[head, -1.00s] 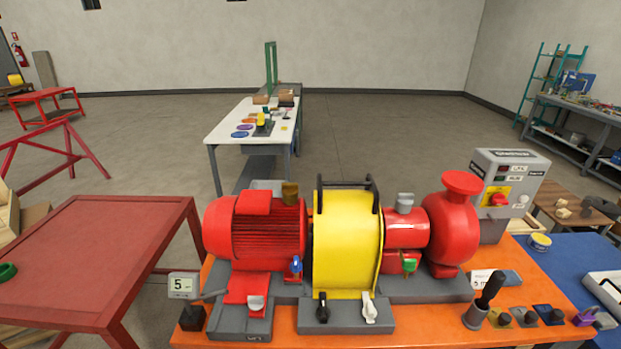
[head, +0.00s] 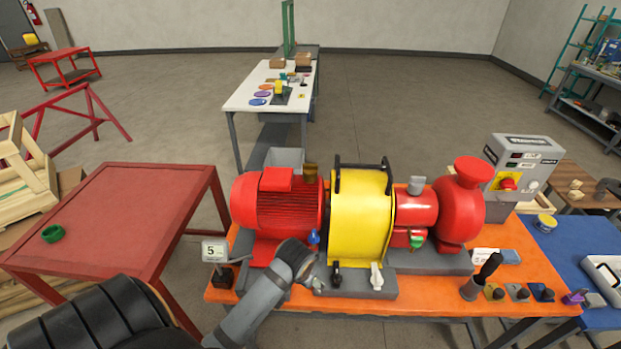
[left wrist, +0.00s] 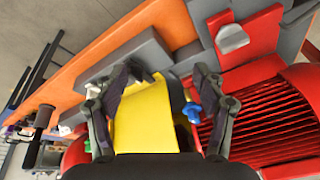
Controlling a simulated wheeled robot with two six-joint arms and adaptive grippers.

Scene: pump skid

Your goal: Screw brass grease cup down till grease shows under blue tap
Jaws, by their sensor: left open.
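The brass grease cup (head: 310,172) stands upright on top of the right end of the red motor (head: 275,212). The blue tap (head: 313,238) is below it on the motor's front, and also shows in the left wrist view (left wrist: 191,111). I cannot make out any grease under it. My left gripper (left wrist: 168,85) is open and empty, with the yellow guard (left wrist: 145,118) seen between its fingers and the blue tap close by its right-hand finger. In the head view the left arm ends in front of the skid, below the blue tap. The brass cup is not visible in the left wrist view.
The yellow guard (head: 360,220) and red pump (head: 462,210) stand right of the motor. A green tap (head: 417,241), black lever (head: 336,275) and white lever (head: 376,277) stick out in front. The red table (head: 120,215) is mostly bare.

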